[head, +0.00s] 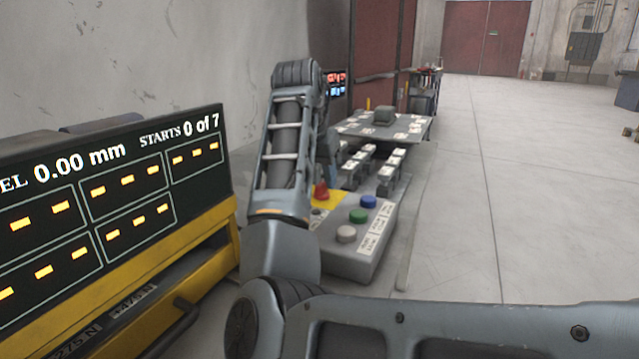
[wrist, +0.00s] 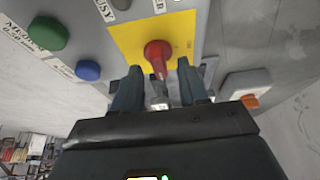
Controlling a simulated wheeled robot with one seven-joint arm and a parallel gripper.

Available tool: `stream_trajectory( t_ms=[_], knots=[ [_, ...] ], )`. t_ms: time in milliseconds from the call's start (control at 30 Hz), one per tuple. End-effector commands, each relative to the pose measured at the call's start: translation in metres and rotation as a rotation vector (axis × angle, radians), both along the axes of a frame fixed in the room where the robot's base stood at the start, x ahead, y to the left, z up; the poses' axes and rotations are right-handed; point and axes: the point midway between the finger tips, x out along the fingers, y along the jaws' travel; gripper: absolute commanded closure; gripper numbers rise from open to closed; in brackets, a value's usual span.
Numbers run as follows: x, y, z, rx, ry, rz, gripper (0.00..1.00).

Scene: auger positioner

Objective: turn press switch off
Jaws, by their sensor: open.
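A red switch knob with a tapered handle (wrist: 157,56) sits on a yellow plate (wrist: 128,38) in the wrist view. The knob (head: 321,191) also shows in the head view, on the yellow plate of the grey control box (head: 350,262), partly behind my arm. My gripper (wrist: 158,82) is open in the wrist view, its two dark fingers on either side of the handle's lower end. I cannot tell whether they touch it. The handle points down between the fingers. My gripper is hidden behind my arm in the head view.
Blue (head: 369,201), green (head: 358,215) and white (head: 346,233) buttons sit close to the knob. An orange rocker (wrist: 250,101) is at the right in the wrist view. A yellow-framed display (head: 100,190) stands at the left.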

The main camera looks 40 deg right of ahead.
Motion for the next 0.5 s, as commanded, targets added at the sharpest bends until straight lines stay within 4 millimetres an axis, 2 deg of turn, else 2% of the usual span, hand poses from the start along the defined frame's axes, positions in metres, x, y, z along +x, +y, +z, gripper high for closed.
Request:
stream_trajectory(
  t_ms=[133,433,500],
  knots=[
    [0.0011,-0.0041,-0.0106,0.000,0.000,-0.001,0.57],
    [0.0015,-0.0049,-0.0122,-0.001,0.000,0.000,0.57],
    [0.0015,-0.0049,-0.0122,-0.001,0.000,0.000,0.64]
  ],
)
